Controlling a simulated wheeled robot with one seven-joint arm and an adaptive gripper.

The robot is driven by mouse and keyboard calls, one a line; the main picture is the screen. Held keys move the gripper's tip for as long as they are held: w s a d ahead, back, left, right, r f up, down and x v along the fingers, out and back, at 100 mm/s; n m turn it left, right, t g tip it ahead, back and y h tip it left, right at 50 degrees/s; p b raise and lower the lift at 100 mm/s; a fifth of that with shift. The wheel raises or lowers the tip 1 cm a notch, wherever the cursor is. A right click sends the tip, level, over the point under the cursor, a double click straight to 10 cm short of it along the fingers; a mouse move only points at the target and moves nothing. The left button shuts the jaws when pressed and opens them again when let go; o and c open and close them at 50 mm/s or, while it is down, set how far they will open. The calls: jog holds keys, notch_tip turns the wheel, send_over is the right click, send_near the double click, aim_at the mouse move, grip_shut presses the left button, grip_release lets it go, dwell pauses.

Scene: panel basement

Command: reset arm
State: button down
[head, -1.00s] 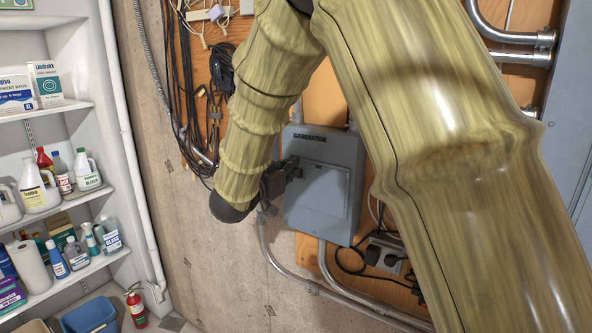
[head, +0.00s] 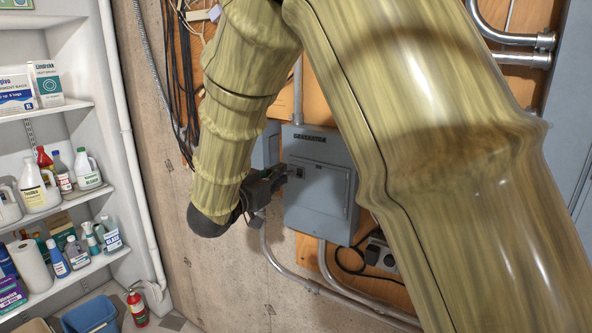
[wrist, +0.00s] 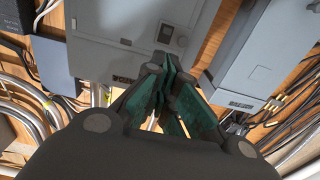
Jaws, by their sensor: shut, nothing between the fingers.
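My gripper (head: 266,184) shows in the head view at the end of my bent arm, in front of the left side of a grey electrical box labelled GENERATOR (head: 325,200). It is small and dark there, partly hidden by my arm. In the wrist view my gripper (wrist: 165,82) points away from the camera, its green-padded fingers drawn together with nothing held. A grey panel box (wrist: 125,45) with a small round knob lies beyond the fingertips. I cannot tell if the fingers touch it.
White shelves (head: 65,110) with bottles and boxes stand at the left. A fire extinguisher (head: 137,308) and a blue bin (head: 90,318) are on the floor below. Conduits and cables run along the wall. Another grey box (wrist: 255,60) is at the right in the wrist view.

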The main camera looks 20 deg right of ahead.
dwell(0.3)
notch_tip(320, 180, down, 25)
jog(key=d+n+t+y+b, duration=0.1)
jog(key=d+n+y+b, duration=0.1)
jog(key=n+y+b, duration=0.25)
jog(key=s+f+n+g+y+b, duration=0.15)
jog(key=s+f, duration=0.35)
jog(key=f, duration=0.6)
jog(key=s+f+n+g+y+b, duration=0.1)
jog(key=s+f+n+y, duration=0.3)
jog(key=f, duration=0.7)
jog(key=s+f+g+y+b, duration=0.1)
jog(key=s+f+g+b, duration=0.1)
jog(key=s+f, duration=0.6)
jog(key=s+f+g+y+b, duration=0.2)
jog(key=s+f+g, duration=0.2)
jog(key=s+f, duration=0.5)
jog(key=s+f+g+y+b, duration=0.1)
jog(key=s+f, duration=0.8)
jog(key=s, duration=1.1)
jog(key=shift+s+g+b, duration=0.4)
jog(key=shift+g+b, duration=0.1)
jog(key=shift+g, duration=0.75)
